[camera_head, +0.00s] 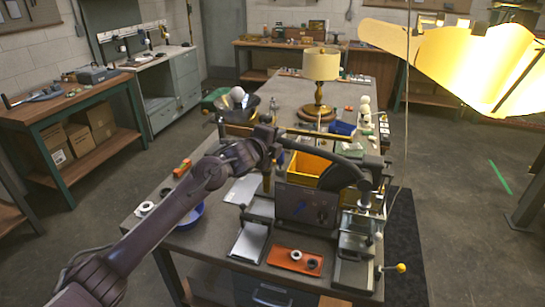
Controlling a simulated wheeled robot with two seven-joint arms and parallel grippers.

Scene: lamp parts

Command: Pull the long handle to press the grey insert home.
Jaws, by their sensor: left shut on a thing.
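My left arm comes in from the lower left and reaches over the bench. The gripper is shut on the press's long handle, but the fingers and grip point are small and mostly hidden. A short lever with a yellow knob (400,267) sticks out at the press's lower right. I cannot make out the grey insert in the press. An orange tray (281,262) left of the press holds a pale ring and a dark ring. My right gripper is not in view.
A dark box with knobs (305,205) and a yellow bin (308,166) stand left of the press. A lit table lamp (321,75) stands farther back. A blue bowl (190,216) is at the left. A large yellow shade (470,60) fills the upper right.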

